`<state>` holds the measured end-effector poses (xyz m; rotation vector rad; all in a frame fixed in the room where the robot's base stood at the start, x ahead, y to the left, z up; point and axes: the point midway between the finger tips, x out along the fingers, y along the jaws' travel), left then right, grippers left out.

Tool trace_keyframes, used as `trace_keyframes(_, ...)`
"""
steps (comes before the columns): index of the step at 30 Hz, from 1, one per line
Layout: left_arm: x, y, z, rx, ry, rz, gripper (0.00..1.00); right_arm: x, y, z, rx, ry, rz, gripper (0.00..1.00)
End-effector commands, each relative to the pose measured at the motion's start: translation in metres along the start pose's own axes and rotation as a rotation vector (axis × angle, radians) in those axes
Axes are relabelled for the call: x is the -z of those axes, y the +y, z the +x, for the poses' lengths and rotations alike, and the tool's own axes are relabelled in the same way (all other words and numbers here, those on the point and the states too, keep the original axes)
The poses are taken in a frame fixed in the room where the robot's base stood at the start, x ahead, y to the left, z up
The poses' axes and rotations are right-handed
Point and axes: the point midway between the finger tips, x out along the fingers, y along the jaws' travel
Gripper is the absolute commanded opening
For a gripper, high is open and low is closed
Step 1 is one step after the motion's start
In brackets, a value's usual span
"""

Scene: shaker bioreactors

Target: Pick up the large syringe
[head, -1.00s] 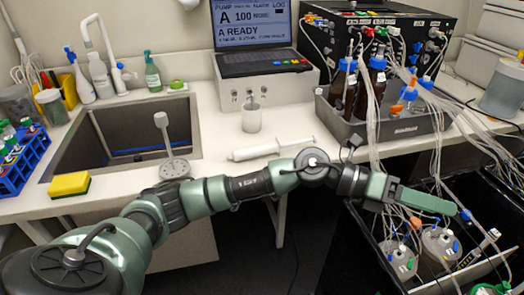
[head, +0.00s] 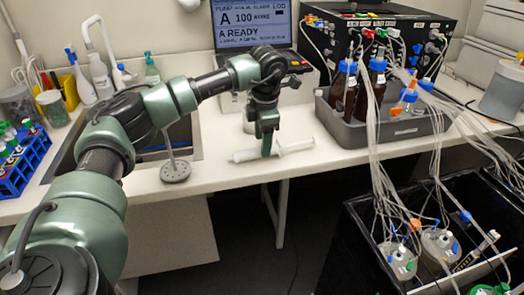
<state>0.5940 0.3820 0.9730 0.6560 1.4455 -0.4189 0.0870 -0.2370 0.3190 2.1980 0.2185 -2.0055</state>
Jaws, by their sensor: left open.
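The large syringe (head: 295,147) is white and lies on the white bench top near its front edge, in the middle of the head view. My left gripper (head: 267,152) points down over the syringe's barrel, with its green fingers hiding a small part of it. The fingers are open and seen edge-on, so I cannot tell whether they touch the syringe. The syringe appears to rest on the bench. My right gripper is not in view.
A beaker (head: 249,124) stands just behind my left gripper, partly hidden. A grey tray (head: 400,128) with brown bottles and tubing stands to the right. A round-based stand (head: 175,171) is to the left, by the sink. A blue tube rack (head: 22,165) is at far left.

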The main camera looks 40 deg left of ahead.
Motion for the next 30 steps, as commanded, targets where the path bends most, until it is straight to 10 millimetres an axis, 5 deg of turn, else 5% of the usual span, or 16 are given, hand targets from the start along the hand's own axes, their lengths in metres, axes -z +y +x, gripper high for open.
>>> trace_keyframes(6, 0.001, 0.001, 0.03, 0.003, 0.002, 0.001, 0.55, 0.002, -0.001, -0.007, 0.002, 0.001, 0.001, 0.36)
trace_keyframes(15, 0.0, 0.001, 0.035, 0.002, -0.001, 0.002, 0.55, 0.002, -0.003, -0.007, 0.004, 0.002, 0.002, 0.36)
trace_keyframes(21, 0.0, 0.001, 0.035, 0.002, -0.001, 0.002, 0.0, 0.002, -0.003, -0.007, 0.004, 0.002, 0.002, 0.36)
trace_keyframes(30, 0.0, 0.001, 0.034, 0.002, -0.002, 0.002, 0.0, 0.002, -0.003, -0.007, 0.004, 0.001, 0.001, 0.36)
